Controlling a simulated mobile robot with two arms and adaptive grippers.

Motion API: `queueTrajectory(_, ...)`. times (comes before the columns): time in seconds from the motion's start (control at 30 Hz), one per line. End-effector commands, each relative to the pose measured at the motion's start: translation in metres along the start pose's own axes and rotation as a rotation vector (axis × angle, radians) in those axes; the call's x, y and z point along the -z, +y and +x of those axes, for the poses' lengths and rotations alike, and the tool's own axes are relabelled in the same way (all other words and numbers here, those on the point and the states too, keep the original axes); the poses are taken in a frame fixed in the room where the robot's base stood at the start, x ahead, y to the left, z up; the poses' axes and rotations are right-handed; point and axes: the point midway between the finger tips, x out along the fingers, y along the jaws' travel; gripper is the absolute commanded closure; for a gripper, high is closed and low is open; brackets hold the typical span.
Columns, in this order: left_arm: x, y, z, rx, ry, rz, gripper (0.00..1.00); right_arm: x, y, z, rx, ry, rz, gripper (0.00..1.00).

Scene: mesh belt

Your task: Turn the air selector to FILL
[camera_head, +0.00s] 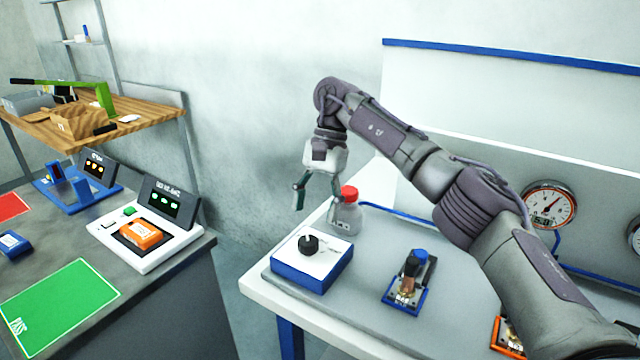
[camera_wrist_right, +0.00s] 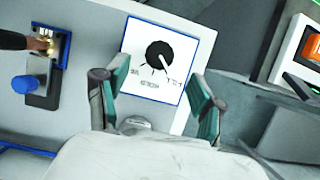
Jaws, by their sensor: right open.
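The air selector is a blue box with a white top (camera_head: 325,250) and a round black knob (camera_head: 308,244) on it, near the left end of the white bench. In the right wrist view the knob (camera_wrist_right: 159,55) shows a white pointer line, and the small labels on the plate are too blurred to read. My right gripper (camera_head: 316,205) is open and empty, above and apart from the knob. In the right wrist view its fingers (camera_wrist_right: 155,105) stand to either side of the lower part of the plate. My left gripper is not in view.
A gauge (camera_head: 549,205) is on the back panel. A gap separates the bench from the dark table (camera_head: 190,285) at left.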

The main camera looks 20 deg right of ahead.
Motion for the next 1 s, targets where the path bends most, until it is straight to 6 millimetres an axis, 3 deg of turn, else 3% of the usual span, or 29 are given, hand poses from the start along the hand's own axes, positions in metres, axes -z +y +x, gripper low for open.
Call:
queueTrajectory(0.13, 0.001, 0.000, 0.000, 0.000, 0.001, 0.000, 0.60, -0.001, -0.001, -0.033, 0.003, 0.002, 0.001, 0.32)
queueTrajectory(0.3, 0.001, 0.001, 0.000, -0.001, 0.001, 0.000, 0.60, -0.001, -0.001, -0.051, -0.002, 0.001, 0.000, 0.32)
queueTrajectory(1.0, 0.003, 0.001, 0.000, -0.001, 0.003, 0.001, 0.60, 0.000, 0.000, -0.058, 0.000, 0.000, -0.001, 0.32)
